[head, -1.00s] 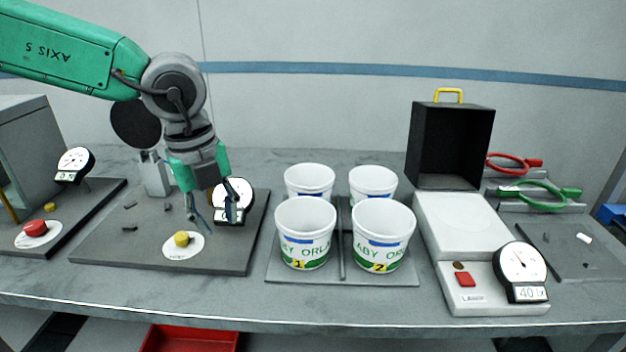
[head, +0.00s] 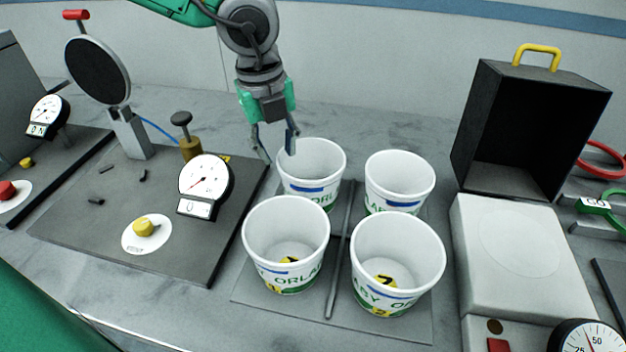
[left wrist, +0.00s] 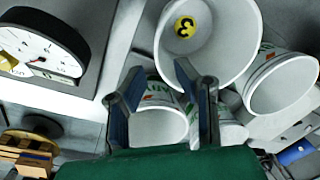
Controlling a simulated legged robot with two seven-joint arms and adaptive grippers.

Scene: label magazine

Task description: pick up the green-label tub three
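In the left wrist view a white tub (left wrist: 229,40) has a yellow disc with a 3 on its inside floor. My left gripper (left wrist: 158,75) is open and empty, with its fingertips just below that tub's rim in the picture. In the head view the gripper (head: 279,155) hangs beside the left rim of the back-left tub (head: 311,170), whose number I cannot read there; whether it touches is unclear. The front-left tub (head: 284,240), the front-right tub (head: 397,262) and the back-right tub (head: 399,182) stand close by. My right gripper is not in view.
The tubs stand on a dark tray (head: 262,293) with a divider rod (head: 339,270). A dial gauge (head: 205,185) stands left of them on a dark plate (head: 75,222), with a yellow button (head: 143,227). A black open box (head: 530,130) and a white scale (head: 510,245) are at right.

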